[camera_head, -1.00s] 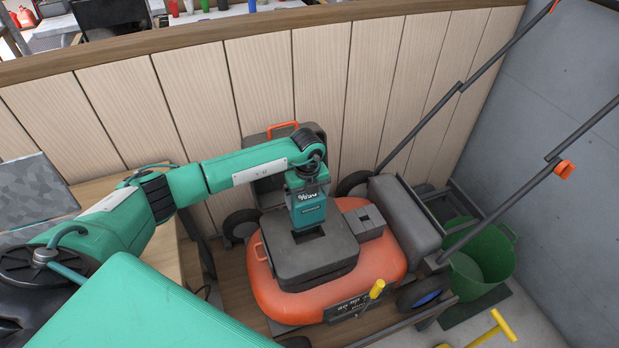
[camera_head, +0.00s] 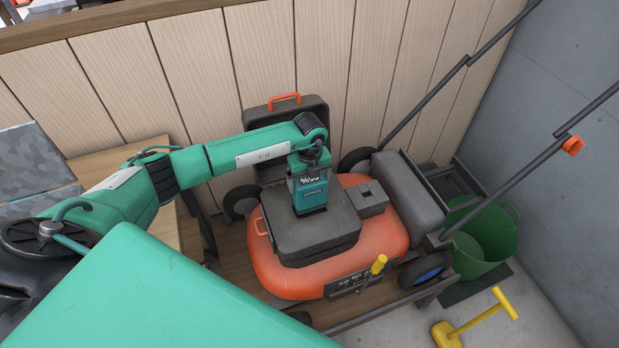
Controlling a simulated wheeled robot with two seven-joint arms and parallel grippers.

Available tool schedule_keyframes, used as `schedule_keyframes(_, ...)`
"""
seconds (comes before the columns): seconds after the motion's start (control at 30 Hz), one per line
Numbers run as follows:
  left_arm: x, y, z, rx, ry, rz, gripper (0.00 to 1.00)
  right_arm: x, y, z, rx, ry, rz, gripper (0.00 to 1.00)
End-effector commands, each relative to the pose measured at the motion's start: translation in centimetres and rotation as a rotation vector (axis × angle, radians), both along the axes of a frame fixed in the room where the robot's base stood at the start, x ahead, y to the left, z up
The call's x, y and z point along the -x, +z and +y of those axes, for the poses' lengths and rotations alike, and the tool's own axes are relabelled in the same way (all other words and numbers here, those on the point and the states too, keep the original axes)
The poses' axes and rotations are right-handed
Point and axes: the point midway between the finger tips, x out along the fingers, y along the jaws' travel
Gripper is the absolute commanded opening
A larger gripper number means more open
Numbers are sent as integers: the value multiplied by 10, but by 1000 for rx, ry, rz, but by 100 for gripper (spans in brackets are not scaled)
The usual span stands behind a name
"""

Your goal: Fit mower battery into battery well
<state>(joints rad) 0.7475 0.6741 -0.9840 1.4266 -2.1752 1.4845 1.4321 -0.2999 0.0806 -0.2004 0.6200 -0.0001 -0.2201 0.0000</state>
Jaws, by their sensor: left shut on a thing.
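The mower (camera_head: 380,240) has an orange deck with a grey raised housing (camera_head: 325,237) on top. My left gripper (camera_head: 309,180) points down over this housing, shut on the teal mower battery (camera_head: 311,194). The battery is upright, with its dark labelled top at the gripper. Its lower end meets the housing top where the battery well is. The well opening is hidden behind the battery, so I cannot tell how deep it sits. A dark lid (camera_head: 258,116) with an orange handle stands raised behind the housing. My right gripper is not in view.
A plank wall (camera_head: 375,70) runs behind the mower. The mower's handle bars (camera_head: 495,205) rise to the right. A green bucket (camera_head: 490,240) stands at the right, and a yellow-handled tool (camera_head: 475,322) lies on the floor in front.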

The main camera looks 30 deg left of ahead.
Motion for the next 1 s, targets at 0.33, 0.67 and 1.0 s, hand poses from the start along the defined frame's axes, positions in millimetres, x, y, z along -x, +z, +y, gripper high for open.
schedule_keyframes(0.33,-1,-6,0,1,0,-4,20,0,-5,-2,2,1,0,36)
schedule_keyframes(0.67,0,-3,-2,3,-49,-6,20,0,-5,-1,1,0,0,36)
schedule_keyframes(1.0,6,15,-13,10,-390,-13,20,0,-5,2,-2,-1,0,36)
